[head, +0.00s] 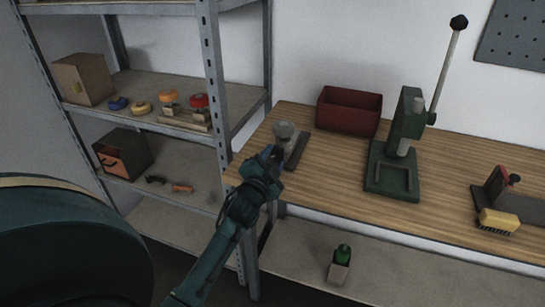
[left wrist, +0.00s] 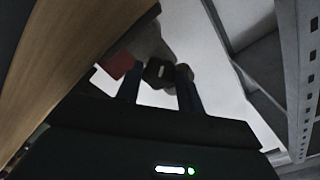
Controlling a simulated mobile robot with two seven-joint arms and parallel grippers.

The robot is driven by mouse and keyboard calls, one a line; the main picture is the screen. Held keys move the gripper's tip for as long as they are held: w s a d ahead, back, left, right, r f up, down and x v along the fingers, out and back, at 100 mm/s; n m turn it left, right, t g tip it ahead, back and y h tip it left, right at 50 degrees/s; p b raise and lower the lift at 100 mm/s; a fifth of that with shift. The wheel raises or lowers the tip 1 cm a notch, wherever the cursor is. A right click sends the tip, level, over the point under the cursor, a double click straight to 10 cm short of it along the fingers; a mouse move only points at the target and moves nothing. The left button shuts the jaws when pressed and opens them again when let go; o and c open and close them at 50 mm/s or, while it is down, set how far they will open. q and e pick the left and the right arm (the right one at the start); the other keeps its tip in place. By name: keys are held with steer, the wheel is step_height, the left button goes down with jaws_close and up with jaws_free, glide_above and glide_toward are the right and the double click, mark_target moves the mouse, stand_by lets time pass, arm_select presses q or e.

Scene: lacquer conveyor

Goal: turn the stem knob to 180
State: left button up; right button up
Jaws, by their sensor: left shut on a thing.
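The stem knob shows in the left wrist view as a small dark piece (left wrist: 158,70) with a pale mark, between my fingertips. Behind it is a blurred grey body. In the head view a grey round fitting (head: 285,130) stands on a dark base plate (head: 297,151) at the left end of the wooden bench. My left gripper (head: 275,156) reaches this fitting from the front and is shut on the knob; it also shows in the left wrist view (left wrist: 160,82). The gripper hides the knob in the head view, and its angle cannot be read. My right gripper is not in view.
A red bin (head: 348,112) stands behind the fitting on the bench (head: 330,180). A green lever press (head: 395,150) stands to the right, then a yellow brush (head: 498,221). A metal shelf post (head: 215,90) rises close on the left. Bare bench lies in front of the bin.

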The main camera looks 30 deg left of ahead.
arm_select(q)
steer(key=n+p, duration=0.1)
steer(key=n, duration=0.2)
steer(key=shift+n, duration=0.4)
steer(key=shift+n+p, duration=0.45)
steer(key=shift+n, duration=0.45)
steer(key=shift+d+n+p, duration=0.1)
steer(key=shift+n+p, duration=0.35)
steer(key=shift+n, duration=0.75)
steer(key=shift+n+p, duration=0.35)
steer(key=shift+n, duration=0.65)
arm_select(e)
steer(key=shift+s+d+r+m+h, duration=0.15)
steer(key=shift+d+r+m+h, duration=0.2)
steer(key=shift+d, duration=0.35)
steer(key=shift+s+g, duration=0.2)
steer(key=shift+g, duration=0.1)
arm_select(q)
steer(key=o, duration=1)
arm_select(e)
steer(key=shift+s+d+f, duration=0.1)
arm_select(q)
steer(key=shift+s+d+f, duration=0.1)
